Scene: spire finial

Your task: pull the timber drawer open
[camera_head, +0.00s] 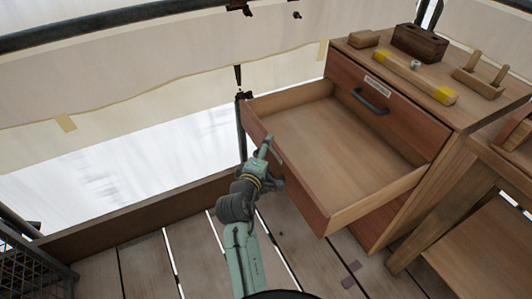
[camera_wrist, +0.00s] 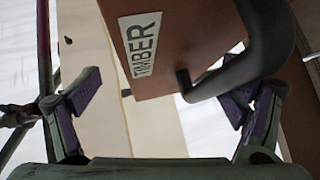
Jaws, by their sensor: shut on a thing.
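The timber drawer (camera_head: 303,197) stands far out of the wooden cabinet, and its bare, empty inside shows in the head view. In the wrist view its reddish-brown front (camera_wrist: 180,35) carries a white label (camera_wrist: 140,43) reading TIMBER and a dark bar handle (camera_wrist: 245,68). My gripper (camera_head: 266,150) is at the outer face of the drawer front, shut on the handle. In the head view my gripper hides most of the handle. In the wrist view the purple-padded fingers show on either side; the exact contact is hard to see.
A closed drawer (camera_head: 400,112) with its own dark handle sits above. On the cabinet top lie a yellow-ended level (camera_head: 405,78), a dark wooden block (camera_head: 419,42) and other tools. A wooden bench (camera_head: 490,220) stands at right. Plank floor with gaps lies below; a low board edges it.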

